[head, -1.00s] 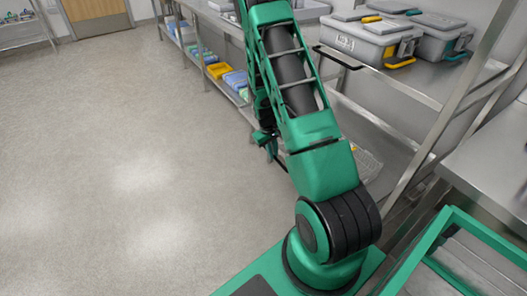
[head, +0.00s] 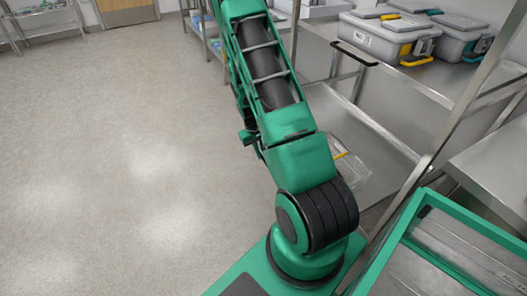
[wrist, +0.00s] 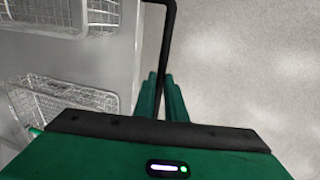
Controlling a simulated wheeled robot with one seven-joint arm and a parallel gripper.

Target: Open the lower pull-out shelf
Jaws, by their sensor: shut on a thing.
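The lower pull-out shelf (head: 378,172) is a grey metal surface below the upper shelf in the head view, partly hidden behind my arm. In the wrist view, the lower shelf (wrist: 125,55) lies at the left, with its edge over the floor. Its black bar handle (wrist: 168,35) runs along that edge. My gripper (wrist: 162,92) is shut on this handle, with its green fingers on either side of the bar. In the head view my arm hides the grip.
Wire baskets (wrist: 68,98) sit on the lower shelf. The upper shelf (head: 440,82) carries grey bins (head: 375,38) and has its own black handle (head: 354,53). A metal table (head: 495,170) stands at the right. The floor (head: 120,180) at the left is clear.

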